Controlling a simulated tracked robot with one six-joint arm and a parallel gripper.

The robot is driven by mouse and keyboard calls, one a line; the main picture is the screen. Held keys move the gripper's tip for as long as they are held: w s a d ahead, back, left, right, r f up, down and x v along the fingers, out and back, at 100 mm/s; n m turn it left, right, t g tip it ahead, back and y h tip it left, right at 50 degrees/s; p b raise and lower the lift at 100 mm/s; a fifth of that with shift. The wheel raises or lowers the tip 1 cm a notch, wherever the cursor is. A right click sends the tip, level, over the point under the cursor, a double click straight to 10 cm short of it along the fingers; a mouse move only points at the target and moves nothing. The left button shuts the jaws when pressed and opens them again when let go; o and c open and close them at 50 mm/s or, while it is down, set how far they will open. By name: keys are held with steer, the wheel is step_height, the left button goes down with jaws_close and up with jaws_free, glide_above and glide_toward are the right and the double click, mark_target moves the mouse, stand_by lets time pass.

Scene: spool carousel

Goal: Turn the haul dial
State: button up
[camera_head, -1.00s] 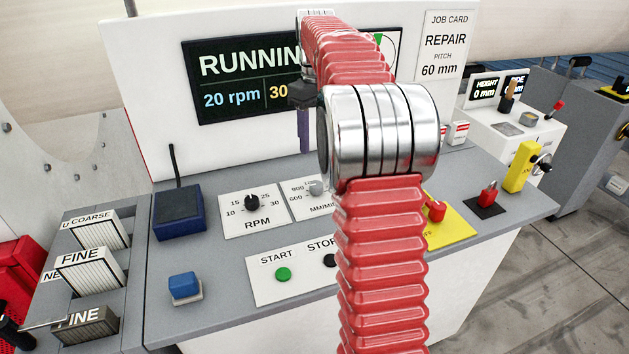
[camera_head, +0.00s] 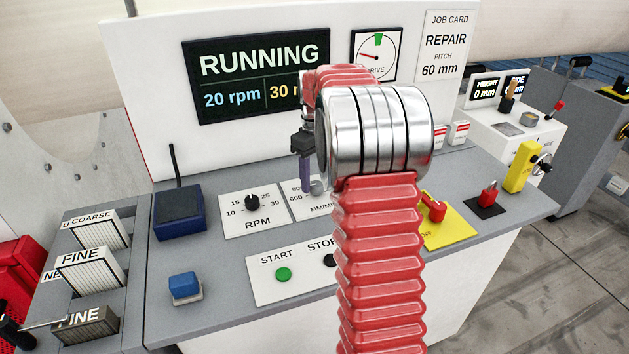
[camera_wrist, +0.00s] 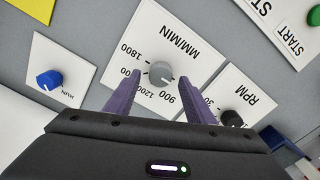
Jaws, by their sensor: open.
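The grey dial (camera_wrist: 160,73) sits on a white plate (camera_wrist: 140,37) marked MM/MIN, with numbers such as 900 and 1800 around it. No label reading haul is legible. My gripper (camera_wrist: 159,80) has its two purple fingers apart, one on each side of the dial; whether they touch it I cannot tell. In the head view my gripper (camera_head: 305,190) points down at the MM/MIN plate, and the dial (camera_head: 317,187) shows just right of the fingers. My red arm hides part of that plate. The display (camera_head: 255,80) reads RUNNING, 20 rpm and a partly covered 30.
The black RPM dial (camera_head: 252,203) is beside the MM/MIN plate. The green START button (camera_head: 283,274) is in front. A blue knob (camera_wrist: 48,80) is on the other side in the wrist view. A dark blue box (camera_head: 180,213) stands at left, and the upright panel (camera_head: 160,60) rises behind.

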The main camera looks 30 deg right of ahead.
steer(key=shift+f, duration=0.65)
steer(key=shift+c, duration=0.4)
steer(key=c, duration=0.9)
steer(key=shift+a, duration=0.15)
steer(key=shift+c, duration=0.4)
